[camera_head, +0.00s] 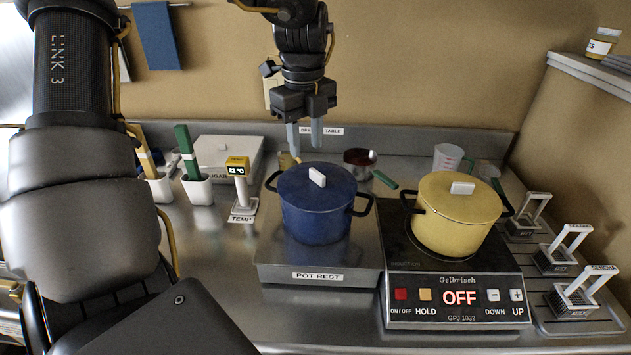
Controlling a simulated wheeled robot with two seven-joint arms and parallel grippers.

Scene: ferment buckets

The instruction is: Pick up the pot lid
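A blue pot (318,220) stands on the pot rest, with its blue pot lid (300,188) on top and a white block handle (317,177) on the lid. A yellow pot (455,232) stands on the cooktop, with its yellow lid (445,201) on and a white handle (462,188). My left gripper (305,150) points down over the far side of the blue pot, its two pale fingers apart with nothing between them. It appears clear of the lid handle. My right gripper is not in view.
The cooktop (455,285) reads OFF. The pot rest (317,267) is left of it. A small dark pan (360,158) with a green handle and a measuring jug (448,157) stand behind.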

